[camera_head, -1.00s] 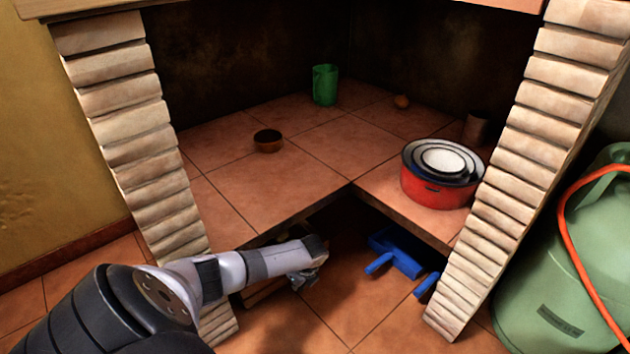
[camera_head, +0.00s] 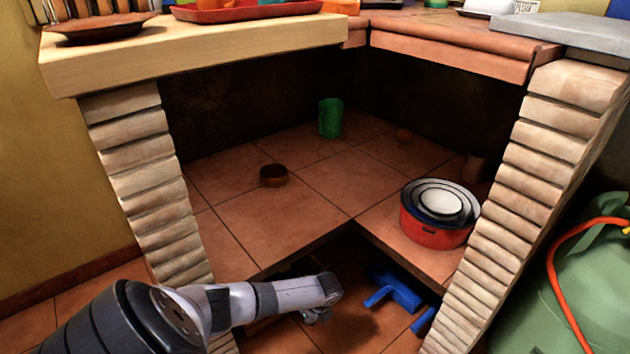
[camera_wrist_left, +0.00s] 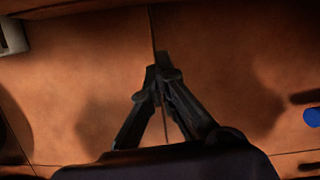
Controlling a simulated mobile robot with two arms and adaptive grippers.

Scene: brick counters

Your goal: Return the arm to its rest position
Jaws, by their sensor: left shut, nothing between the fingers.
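My left arm reaches in from the lower left in the head view. Its gripper (camera_head: 318,315) hangs low in front of the opening under the tiled shelf, holding nothing. In the left wrist view the two dark fingers of my left gripper (camera_wrist_left: 160,72) meet at their tips, with only tiled floor (camera_wrist_left: 230,50) behind them. My right gripper does not show in either view.
Brick pillars stand left (camera_head: 150,190) and right (camera_head: 520,190) of the arm. The tiled shelf (camera_head: 310,205) holds a red pot (camera_head: 425,232), a brown bowl (camera_head: 273,175) and a green mug (camera_head: 331,118). Blue objects (camera_head: 400,292) lie below it. A green gas cylinder (camera_head: 595,290) stands at right.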

